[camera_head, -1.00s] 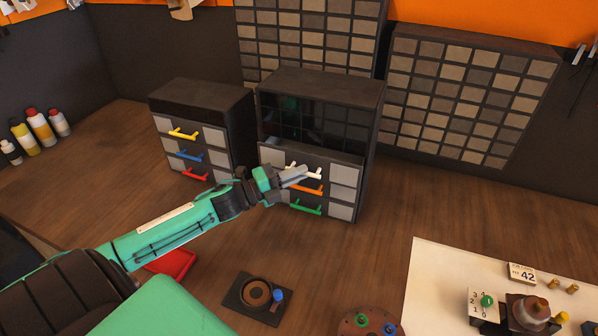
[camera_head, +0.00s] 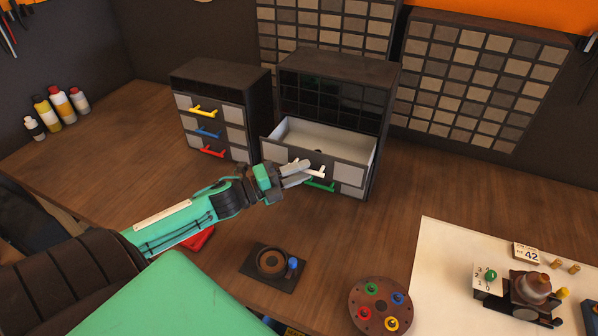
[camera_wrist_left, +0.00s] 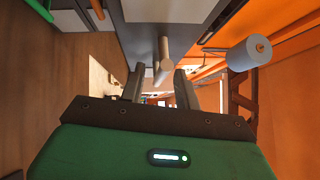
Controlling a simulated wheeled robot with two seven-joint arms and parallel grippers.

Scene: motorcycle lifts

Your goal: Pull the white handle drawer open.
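The white handle (camera_head: 318,172) is on the front of a grey drawer (camera_head: 348,176) in the right-hand dark cabinet (camera_head: 345,75). This drawer stands pulled out, and its pale inside (camera_head: 330,138) shows, with a small dark spot in it. My left gripper (camera_head: 300,172) is at the white handle. In the left wrist view, the handle (camera_wrist_left: 163,58) lies between the two fingers (camera_wrist_left: 160,78), with gaps visible on both sides, so the gripper looks open around it. My right gripper is not in view.
A green handle (camera_head: 319,186) shows below the open drawer; the orange one is hidden. A second cabinet (camera_head: 220,77) with yellow, blue and red handles stands to the left. A round holder (camera_head: 381,305), a black fixture (camera_head: 273,264) and a white board (camera_head: 440,265) lie in front.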

